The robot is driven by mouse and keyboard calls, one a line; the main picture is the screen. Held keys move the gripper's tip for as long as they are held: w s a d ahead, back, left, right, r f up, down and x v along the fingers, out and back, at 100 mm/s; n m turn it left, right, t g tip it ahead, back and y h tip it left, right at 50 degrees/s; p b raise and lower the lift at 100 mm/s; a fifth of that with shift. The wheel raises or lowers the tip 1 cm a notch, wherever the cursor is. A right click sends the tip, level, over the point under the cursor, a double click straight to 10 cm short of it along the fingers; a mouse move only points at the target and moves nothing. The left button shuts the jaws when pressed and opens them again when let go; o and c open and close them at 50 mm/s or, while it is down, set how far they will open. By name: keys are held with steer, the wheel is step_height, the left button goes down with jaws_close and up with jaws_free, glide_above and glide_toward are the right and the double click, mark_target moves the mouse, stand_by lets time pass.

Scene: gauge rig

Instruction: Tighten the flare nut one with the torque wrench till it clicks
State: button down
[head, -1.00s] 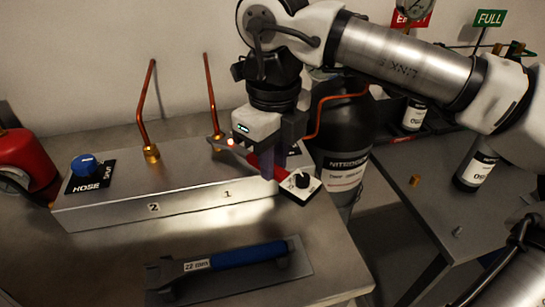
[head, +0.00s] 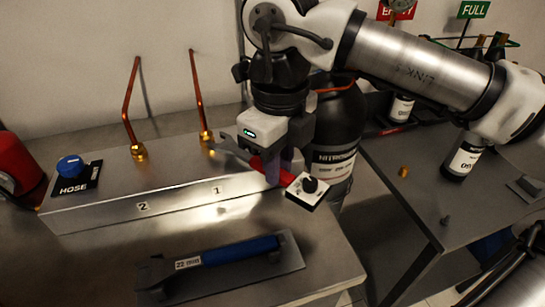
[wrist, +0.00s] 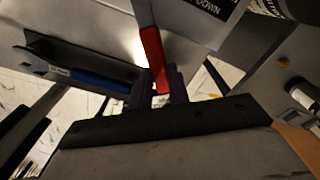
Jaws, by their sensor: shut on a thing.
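My gripper (head: 279,172) is shut on the torque wrench (head: 257,165) by its red handle. The handle also shows between the fingers in the wrist view (wrist: 152,50). The wrench's grey open head points left, close beside flare nut one (head: 206,138). This brass nut sits at the foot of the right copper tube, behind the label 1. I cannot tell whether the jaw touches the nut. A white plate with a black knob (head: 309,186) shows just right of the fingers; whether it belongs to the wrench is unclear.
A second brass nut (head: 138,152) with a copper tube stands behind the label 2. A blue-handled wrench (head: 240,250) lies on a dark tray in front of the metal block (head: 100,214). A black nitrogen cylinder (head: 338,135) stands close behind my gripper. A blue knob (head: 70,166) is at left.

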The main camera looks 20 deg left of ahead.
steer(key=shift+s+d, duration=0.25)
steer(key=shift+d, duration=0.6)
steer(key=shift+r, duration=0.1)
steer(key=shift+r+p, duration=1.7)
steer(key=shift+r, duration=0.5)
steer(key=shift+d, duration=0.15)
